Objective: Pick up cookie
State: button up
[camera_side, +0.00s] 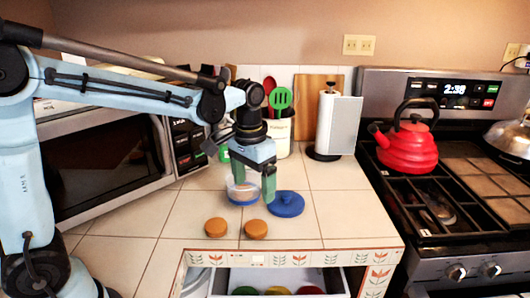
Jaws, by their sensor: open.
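Two round orange-brown cookies lie on the white tiled counter near its front edge: a left cookie (215,227) and a right cookie (255,229). My gripper (254,190) points down above the counter, behind the cookies in the picture. Its two green fingers are apart. A small clear container (242,194) with a blue base stands at the left finger, partly hidden by it. I cannot tell whether the fingers touch the container or what is inside it.
A blue lid (286,204) lies right of my gripper. A utensil crock (279,137), paper towel holder (337,125) and microwave (110,165) stand behind. An open drawer (280,284) is below the front edge. A red kettle (408,146) sits on the stove at right.

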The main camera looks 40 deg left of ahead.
send_over(256, 226)
jog(key=f, duration=0.7)
jog(key=shift+s+d+f, duration=0.1)
jog(key=shift+d+f, duration=0.05)
jog(key=shift+d, duration=0.15)
jog(key=shift+a+f, duration=0.15)
jog(key=shift+f, duration=1.2)
jog(key=shift+a+f, duration=0.1)
jog(key=shift+f, duration=1.25)
jog(key=shift+c, duration=0.3)
jog(key=c, duration=1.1)
jog(key=shift+r, duration=0.1)
